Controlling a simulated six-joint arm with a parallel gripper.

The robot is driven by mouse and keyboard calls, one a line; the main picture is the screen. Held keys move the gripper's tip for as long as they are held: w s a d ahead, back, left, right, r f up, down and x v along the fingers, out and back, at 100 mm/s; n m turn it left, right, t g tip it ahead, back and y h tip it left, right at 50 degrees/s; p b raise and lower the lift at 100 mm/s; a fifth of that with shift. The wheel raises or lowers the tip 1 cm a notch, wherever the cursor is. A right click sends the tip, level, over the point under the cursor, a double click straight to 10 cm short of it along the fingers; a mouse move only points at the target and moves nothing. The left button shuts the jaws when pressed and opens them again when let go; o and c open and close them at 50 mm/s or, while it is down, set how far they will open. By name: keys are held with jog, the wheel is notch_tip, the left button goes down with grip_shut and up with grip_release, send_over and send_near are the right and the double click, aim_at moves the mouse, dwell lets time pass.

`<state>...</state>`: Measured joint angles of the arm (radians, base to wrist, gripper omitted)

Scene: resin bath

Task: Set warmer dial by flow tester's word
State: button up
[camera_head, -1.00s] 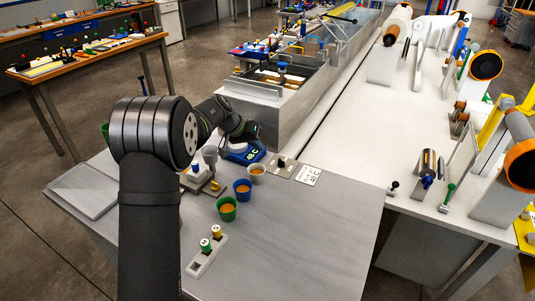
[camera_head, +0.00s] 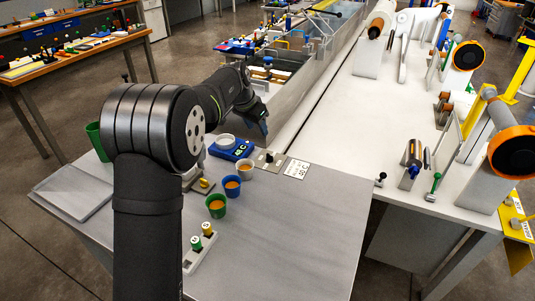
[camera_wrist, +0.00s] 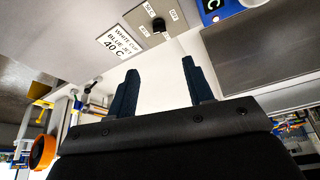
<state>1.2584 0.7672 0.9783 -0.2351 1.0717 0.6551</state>
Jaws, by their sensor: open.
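The warmer dial is a small dark knob on a grey plate (camera_head: 268,160); in the wrist view the black knob (camera_wrist: 158,25) has small white temperature labels around it. A white card (camera_wrist: 122,43) beside it reads "WHITE CUP BLUE JET 40 C"; it also lies right of the dial in the head view (camera_head: 297,169). A blue unit (camera_head: 232,151) with a lit display ending in C stands left of the dial. A grey stand (camera_head: 194,183), perhaps the flow tester's, is partly hidden by my arm. My gripper (camera_head: 263,127) is open and empty, above and behind the dial plate.
White (camera_head: 245,169), blue (camera_head: 232,187) and green (camera_head: 216,206) cups with orange contents stand in front of the blue unit. A small rack (camera_head: 199,254) holds green- and yellow-topped pieces. The grey bench (camera_head: 300,235) is clear at right front.

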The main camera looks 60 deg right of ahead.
aim_at(269, 155)
jog(key=x, duration=1.6)
jog(key=shift+s+d+f, duration=0.1)
jog(key=shift+d+f, duration=0.1)
jog(key=shift+f, duration=0.15)
jog(key=c, duration=1)
